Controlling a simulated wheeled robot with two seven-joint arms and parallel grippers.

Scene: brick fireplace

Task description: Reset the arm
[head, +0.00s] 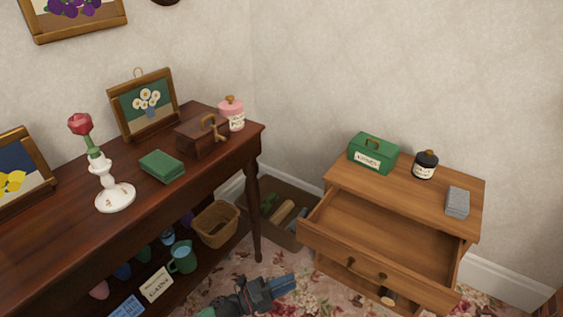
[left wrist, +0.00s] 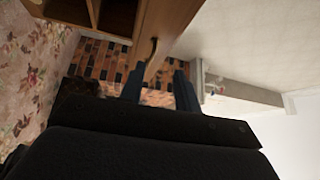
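My left gripper (head: 284,286) shows at the bottom of the head view, in front of the small wooden chest and above the floral rug. In the left wrist view its two blue fingers (left wrist: 160,90) stand apart with nothing between them. The wooden chest (head: 335,180) has its top drawer (head: 340,245) pulled out, and the part of its inside that I see looks empty. A handle (left wrist: 152,50) on a wooden front shows beyond the fingers in the left wrist view. My right gripper is in neither view.
A green box (head: 373,154), a black jar (head: 425,165) and a grey block (head: 457,202) sit on the chest. A wicker basket (head: 215,224) stands below the table.

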